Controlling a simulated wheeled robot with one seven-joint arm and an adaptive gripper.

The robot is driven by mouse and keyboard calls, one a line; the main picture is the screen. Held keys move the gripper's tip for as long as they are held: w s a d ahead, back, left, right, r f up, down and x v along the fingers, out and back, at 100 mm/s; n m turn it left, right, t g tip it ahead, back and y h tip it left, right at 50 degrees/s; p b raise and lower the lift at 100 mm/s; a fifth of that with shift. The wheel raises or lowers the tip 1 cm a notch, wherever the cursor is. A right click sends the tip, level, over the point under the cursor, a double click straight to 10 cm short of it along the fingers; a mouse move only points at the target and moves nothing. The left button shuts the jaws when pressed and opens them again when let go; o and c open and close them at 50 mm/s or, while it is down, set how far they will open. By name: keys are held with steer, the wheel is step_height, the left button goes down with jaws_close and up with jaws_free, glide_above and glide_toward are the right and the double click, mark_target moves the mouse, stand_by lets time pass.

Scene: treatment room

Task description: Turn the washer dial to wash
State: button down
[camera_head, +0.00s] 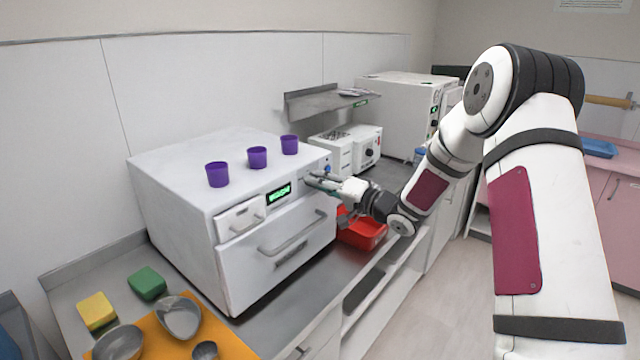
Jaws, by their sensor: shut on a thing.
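The washer (190,190) is a white box-shaped machine on the metal counter, with a drawer handle on its front. Its small green-lit display (279,193) appears to read WASH. My gripper (312,180) reaches in from the right to the upper right of the washer's front panel. Its fingers are shut on the dial there, which they mostly hide. The dial's pointer angle cannot be made out. A small blue button (328,168) shows just above the fingers.
Three purple cups (257,157) stand on the washer's top. A red bin (362,232) sits on the counter below my gripper. An orange mat (225,338) with metal bowls, and yellow and green sponges (147,283), lie front left. More white machines (400,110) stand behind.

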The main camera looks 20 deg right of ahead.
steer(key=c, duration=1.3)
jaws_free()
